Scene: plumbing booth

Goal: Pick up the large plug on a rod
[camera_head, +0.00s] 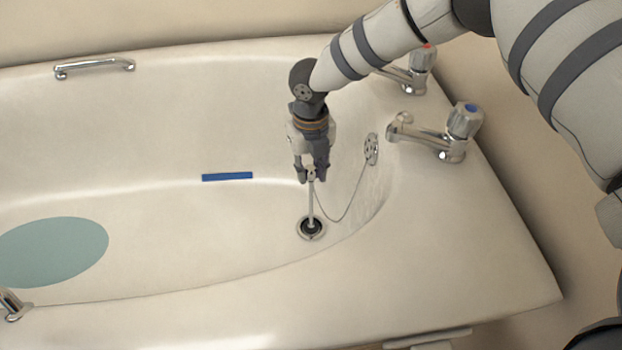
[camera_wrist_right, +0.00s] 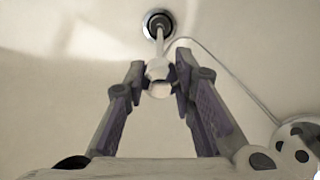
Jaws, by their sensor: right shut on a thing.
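The large plug on a rod (camera_head: 311,205) stands roughly upright in the bathtub, its dark base at the drain (camera_head: 312,228). A thin chain runs from near its top to the overflow plate (camera_head: 371,149). My right gripper (camera_head: 311,175) points down into the tub and is shut on the top of the rod. In the right wrist view the gripper's two fingers (camera_wrist_right: 159,83) close on the rod's pale knob, and the rod (camera_wrist_right: 160,42) leads to the dark round plug (camera_wrist_right: 158,24). I cannot tell whether the plug is seated or slightly raised. My left gripper is not in view.
A tap with a blue top (camera_head: 440,133) and another with a red top (camera_head: 412,70) stand on the rim near my right arm. A blue strip (camera_head: 227,177) and a teal oval mat (camera_head: 50,252) lie in the tub. A grab handle (camera_head: 95,68) is on the far rim.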

